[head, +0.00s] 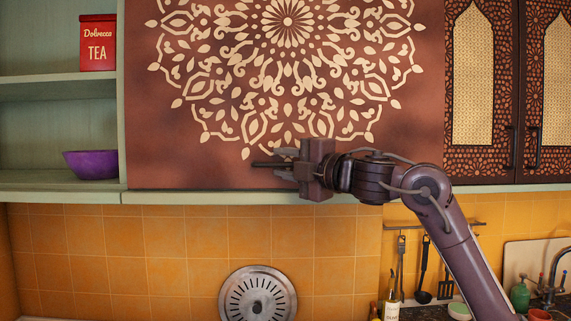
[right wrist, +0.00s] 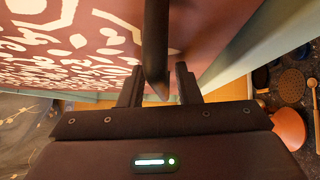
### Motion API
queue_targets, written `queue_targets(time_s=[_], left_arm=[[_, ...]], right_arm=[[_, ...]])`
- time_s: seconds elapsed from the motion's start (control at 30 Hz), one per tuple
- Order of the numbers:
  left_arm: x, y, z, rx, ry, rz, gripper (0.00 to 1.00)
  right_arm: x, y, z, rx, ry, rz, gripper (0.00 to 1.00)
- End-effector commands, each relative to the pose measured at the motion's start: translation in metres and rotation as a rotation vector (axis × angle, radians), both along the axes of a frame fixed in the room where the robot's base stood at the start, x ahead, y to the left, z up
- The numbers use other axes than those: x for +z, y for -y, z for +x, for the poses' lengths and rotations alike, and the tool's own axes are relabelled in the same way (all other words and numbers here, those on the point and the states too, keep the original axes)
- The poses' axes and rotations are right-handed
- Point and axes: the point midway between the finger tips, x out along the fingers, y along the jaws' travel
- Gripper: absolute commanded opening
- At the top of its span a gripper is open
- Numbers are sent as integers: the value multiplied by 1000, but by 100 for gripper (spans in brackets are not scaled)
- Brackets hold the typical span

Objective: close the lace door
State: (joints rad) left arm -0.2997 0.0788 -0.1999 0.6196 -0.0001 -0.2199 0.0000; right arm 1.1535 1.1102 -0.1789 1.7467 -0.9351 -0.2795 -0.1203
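The lace door (head: 180,150) is a reddish-brown panel with a cream mandala pattern, on the upper cabinet in the middle of the head view. It looks nearly flush with the cabinet front; I cannot tell whether a gap stays. My right gripper (head: 272,166) is in front of its lower part, fingers pointing left. In the right wrist view the patterned door (right wrist: 70,45) fills the upper left. A dark bar, seemingly the door's handle (right wrist: 156,45), reaches between the two spread fingers of the right gripper (right wrist: 158,86), with space visible on both sides. My left gripper is out of view.
Open shelves at left hold a red tea tin (head: 98,43) and a purple bowl (head: 91,164). A dark latticed cabinet (head: 485,170) stands at right. Below are hanging utensils (head: 424,270), a bottle (head: 391,298) and a round metal disc (head: 257,296).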

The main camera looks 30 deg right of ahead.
Motion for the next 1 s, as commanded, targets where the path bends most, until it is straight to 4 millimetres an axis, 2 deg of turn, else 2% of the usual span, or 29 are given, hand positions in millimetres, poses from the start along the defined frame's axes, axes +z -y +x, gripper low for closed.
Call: queue_targets(time_s=[0.37,0.73,0.87,1.0], left_arm=[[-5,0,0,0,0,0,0],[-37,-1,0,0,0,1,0],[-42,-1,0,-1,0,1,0],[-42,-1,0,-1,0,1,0]], right_arm=[[-6,1,-4,0,-7,-4,32],[-10,15,-61,-3,-2,-4,32],[-9,17,-74,0,-3,-4,32],[-8,18,-78,0,-3,-3,32]])
